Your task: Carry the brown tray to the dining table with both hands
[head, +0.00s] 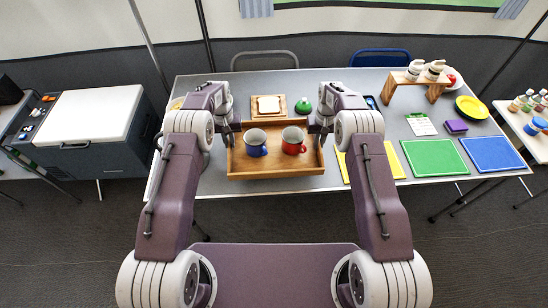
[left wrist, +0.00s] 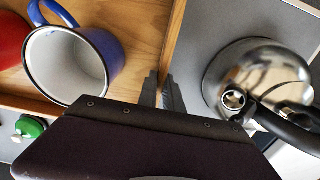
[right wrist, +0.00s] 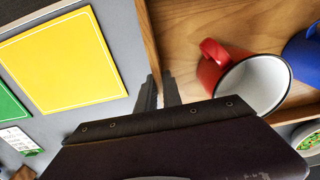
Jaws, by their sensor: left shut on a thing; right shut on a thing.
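The brown wooden tray (head: 237,168) is at the front edge of the grey dining table (head: 312,182), level. I cannot tell whether it touches the tabletop. A blue mug (head: 255,143) and a red mug (head: 293,140) stand upright in it. My left gripper (head: 229,141) is shut on the tray's left wall, which shows between the fingers in the left wrist view (left wrist: 163,88). My right gripper (head: 321,139) is shut on the right wall, seen also in the right wrist view (right wrist: 158,92).
Bread on a board (head: 269,106) and a green-topped item (head: 303,105) lie behind the tray. Yellow (right wrist: 65,62), green (head: 436,157) and blue (head: 491,153) mats lie to the right. A white-lidded cooler (head: 88,115) is left.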

